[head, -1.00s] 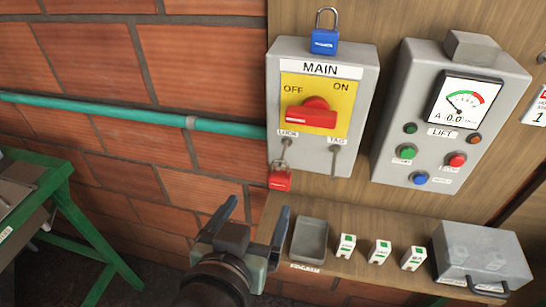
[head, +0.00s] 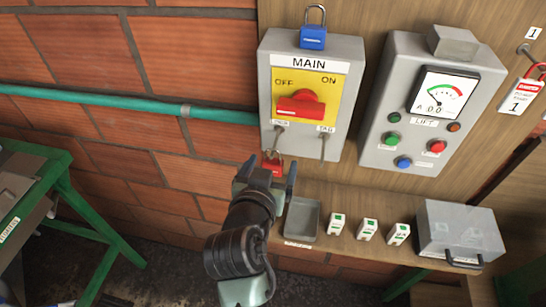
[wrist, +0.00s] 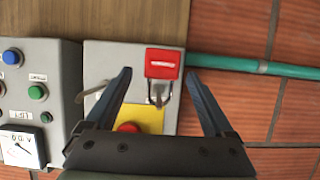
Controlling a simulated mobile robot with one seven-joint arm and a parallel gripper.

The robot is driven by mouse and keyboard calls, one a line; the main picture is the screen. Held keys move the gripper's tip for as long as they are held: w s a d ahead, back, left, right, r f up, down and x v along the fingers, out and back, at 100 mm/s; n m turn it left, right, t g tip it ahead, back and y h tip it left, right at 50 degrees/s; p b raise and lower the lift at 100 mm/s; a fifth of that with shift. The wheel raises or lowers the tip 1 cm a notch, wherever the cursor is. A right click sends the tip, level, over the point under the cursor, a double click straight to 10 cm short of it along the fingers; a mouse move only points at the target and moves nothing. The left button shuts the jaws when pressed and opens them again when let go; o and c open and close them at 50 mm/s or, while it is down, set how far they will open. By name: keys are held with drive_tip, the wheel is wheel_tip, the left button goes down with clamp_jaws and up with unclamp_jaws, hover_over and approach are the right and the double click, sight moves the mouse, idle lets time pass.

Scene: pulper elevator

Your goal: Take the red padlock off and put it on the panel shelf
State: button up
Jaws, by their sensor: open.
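The red padlock (head: 271,163) hangs below the lock hook at the lower left of the grey MAIN switch box (head: 350,58). In the wrist view the padlock (wrist: 162,63) lies between my two fingers, with its shackle on the hook. My gripper (head: 264,174) is open in front of it, and neither finger visibly touches it. In the head view the gripper hides part of the padlock. The wooden panel shelf (head: 345,252) runs below the boxes, to the right of my gripper.
A blue padlock (head: 313,37) sits atop the MAIN box. A teal pipe (head: 100,103) runs along the brick wall. The LIFT box (head: 385,160) is at right.

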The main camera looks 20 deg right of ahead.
drive_tip(key=shift+x, duration=0.85)
drive_tip(key=shift+a, duration=0.1)
clamp_jaws()
